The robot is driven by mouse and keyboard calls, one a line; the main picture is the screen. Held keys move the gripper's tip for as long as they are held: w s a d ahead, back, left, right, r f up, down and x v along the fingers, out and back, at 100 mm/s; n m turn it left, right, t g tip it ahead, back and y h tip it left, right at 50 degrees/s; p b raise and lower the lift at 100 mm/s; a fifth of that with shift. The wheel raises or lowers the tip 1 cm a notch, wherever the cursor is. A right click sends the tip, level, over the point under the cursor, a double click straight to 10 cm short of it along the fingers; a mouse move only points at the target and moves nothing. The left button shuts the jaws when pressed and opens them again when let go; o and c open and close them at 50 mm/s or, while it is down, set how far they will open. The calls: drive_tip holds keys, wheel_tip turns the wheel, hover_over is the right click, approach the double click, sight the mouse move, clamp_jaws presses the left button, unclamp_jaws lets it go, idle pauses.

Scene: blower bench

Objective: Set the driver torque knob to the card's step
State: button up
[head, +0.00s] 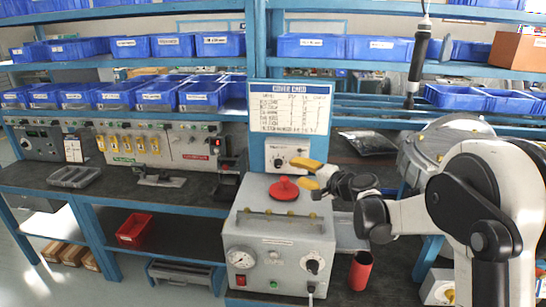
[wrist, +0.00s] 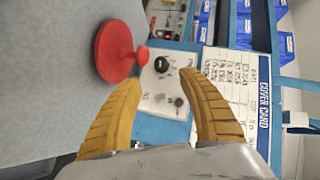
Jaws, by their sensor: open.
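A white panel (head: 287,158) with a dial knob is mounted under the cover card (head: 290,112) on the blue upright. In the wrist view its black knob (wrist: 161,64) shows just beyond the fingertips, with a pale scale around it; the pointer setting is too small to read. The card (wrist: 232,92) appears sideways there, its rows blurred. My gripper (head: 297,171) has yellow fingers, open and empty, in front of the panel and partly over it in the head view. In the wrist view my gripper (wrist: 160,80) frames the knob from a distance, apparently not touching it.
A grey box (head: 275,235) with a red knob (head: 284,189) on top, a gauge and a front dial stands below my gripper. A black driver (head: 418,65) hangs at upper right. A red cup (head: 360,271) stands right of the box. Blue bins (head: 160,96) line the shelves.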

sight(279, 165)
drive_tip(key=b+x, duration=0.2)
drive_tip(key=x, duration=0.9)
drive_tip(key=shift+r+b, duration=0.1)
drive_tip(key=shift+b, duration=0.2)
drive_tip(key=shift+s, duration=0.1)
clamp_jaws()
